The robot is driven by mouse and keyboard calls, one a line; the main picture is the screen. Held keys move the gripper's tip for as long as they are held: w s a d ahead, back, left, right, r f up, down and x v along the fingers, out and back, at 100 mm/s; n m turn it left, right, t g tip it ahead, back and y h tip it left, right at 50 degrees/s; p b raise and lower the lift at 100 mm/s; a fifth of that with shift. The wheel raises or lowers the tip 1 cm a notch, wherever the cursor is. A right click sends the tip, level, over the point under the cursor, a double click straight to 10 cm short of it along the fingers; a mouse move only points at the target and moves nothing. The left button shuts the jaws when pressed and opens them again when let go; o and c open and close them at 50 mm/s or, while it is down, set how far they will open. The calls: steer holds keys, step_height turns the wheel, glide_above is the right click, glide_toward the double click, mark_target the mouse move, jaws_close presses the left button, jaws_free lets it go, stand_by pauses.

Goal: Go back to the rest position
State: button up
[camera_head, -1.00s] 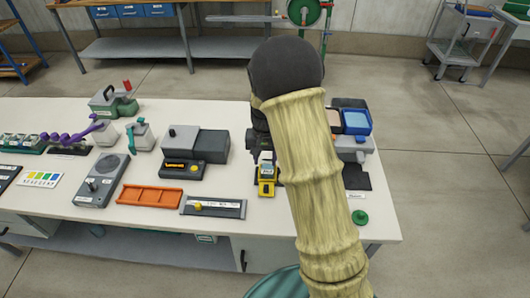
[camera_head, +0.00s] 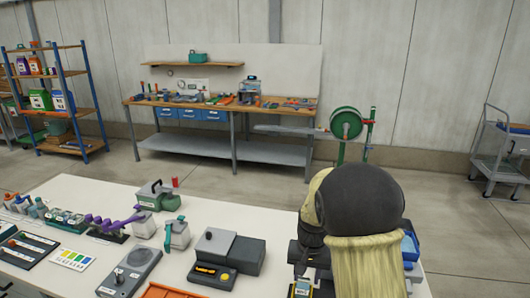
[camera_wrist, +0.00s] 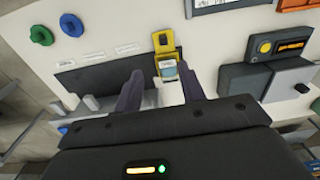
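My gripper (camera_wrist: 160,82) shows in the wrist view with its two dark fingers spread apart, so it is open. It is above the white table and points down at it. A small yellow device with a pale label (camera_wrist: 164,46) lies just beyond the fingertips, and I see no finger closed on it. In the head view my arm is raised at the lower right and hides most of the gripper and the table's right end.
A workbench (camera_head: 232,110), shelf rack (camera_head: 55,105) and cart (camera_head: 497,150) stand beyond open floor. Green (camera_wrist: 41,35) and blue (camera_wrist: 71,25) knobs lie near the gripper.

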steer(key=s+d+r+n+t, duration=0.1)
steer(key=s+r, duration=0.1)
steer(key=s, duration=0.6)
steer(key=s+d+r+n+t, duration=0.1)
steer(key=s+r, duration=0.1)
steer(key=s, duration=0.7)
steer(key=shift+s+d+n, duration=0.15)
steer(key=shift+n, duration=0.15)
